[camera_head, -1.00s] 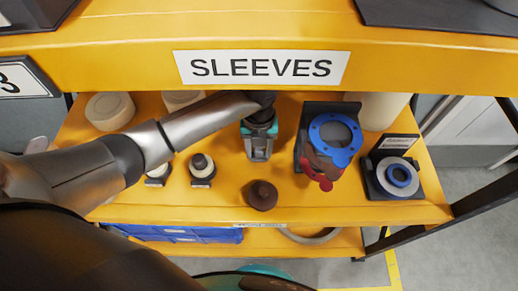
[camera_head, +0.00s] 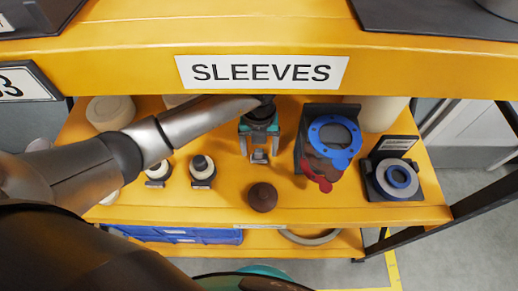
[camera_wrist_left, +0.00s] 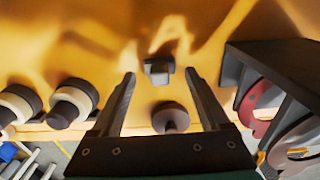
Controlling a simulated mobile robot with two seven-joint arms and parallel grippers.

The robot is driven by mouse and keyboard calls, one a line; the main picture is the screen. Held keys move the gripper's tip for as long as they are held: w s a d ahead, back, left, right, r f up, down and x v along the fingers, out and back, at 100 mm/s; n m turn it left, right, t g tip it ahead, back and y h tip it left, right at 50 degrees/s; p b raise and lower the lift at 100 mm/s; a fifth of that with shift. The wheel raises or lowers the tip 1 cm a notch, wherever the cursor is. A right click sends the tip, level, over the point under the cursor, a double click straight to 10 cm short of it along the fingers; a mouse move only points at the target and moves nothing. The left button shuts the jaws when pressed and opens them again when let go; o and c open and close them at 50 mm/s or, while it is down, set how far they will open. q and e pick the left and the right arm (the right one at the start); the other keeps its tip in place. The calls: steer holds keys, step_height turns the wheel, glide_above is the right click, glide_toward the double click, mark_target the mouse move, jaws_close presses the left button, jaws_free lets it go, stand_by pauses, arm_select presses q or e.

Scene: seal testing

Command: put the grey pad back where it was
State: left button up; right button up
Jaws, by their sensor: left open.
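A small dark grey block, which I take to be the grey pad (camera_head: 259,157), is on the yellow shelf below the SLEEVES sign. It also shows in the left wrist view (camera_wrist_left: 158,70). My left gripper (camera_head: 259,151) is open above the shelf, with one finger on each side of the block. In the left wrist view the gripper (camera_wrist_left: 160,78) has a gap between each finger and the block. I cannot tell whether its fingertips touch the shelf. My right gripper is not in view.
A brown round knob-like piece (camera_head: 262,197) stands near the shelf's front edge. A dark holder with a blue ring (camera_head: 334,138) and a red part is close to the right. Black-and-white sleeves (camera_head: 202,170) stand left. A ring on a stand (camera_head: 397,178) is far right.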

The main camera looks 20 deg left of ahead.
mark_target(259, 151)
arm_select(q)
step_height(259, 151, up, 11)
steer(key=p, duration=0.1)
steer(key=shift+f, duration=0.2)
stand_by(0.5)
